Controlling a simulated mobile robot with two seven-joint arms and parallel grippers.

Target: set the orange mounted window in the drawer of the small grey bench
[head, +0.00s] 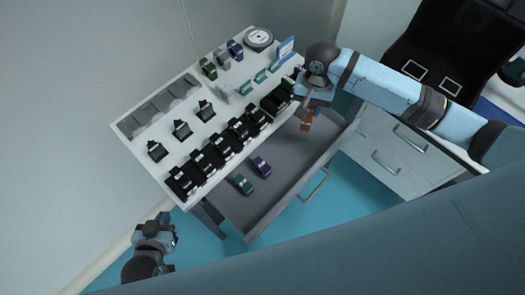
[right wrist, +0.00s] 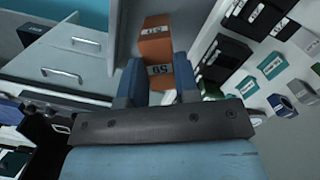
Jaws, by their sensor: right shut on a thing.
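The orange mounted window (head: 307,119) hangs in my right gripper (head: 310,104), over the right end of the open drawer (head: 262,213) of the small grey bench (head: 130,130). In the right wrist view the orange mounted window (right wrist: 157,48) sits between the two blue fingers of the right gripper (right wrist: 158,82), which are shut on it; labels show on its faces. A green mount (head: 243,184) and a purple mount (head: 261,167) lie in the drawer. My left gripper (head: 160,228) is at the lower left, apart from the bench; its finger opening is too small to tell.
Black holders (head: 208,160) stand in a row along the bench top's front edge, with smaller black mounts, grey trays (head: 160,105), coloured rings and a round dial (head: 258,38) behind. White drawers (head: 390,150) stand at the right. The drawer's middle and right floor look bare.

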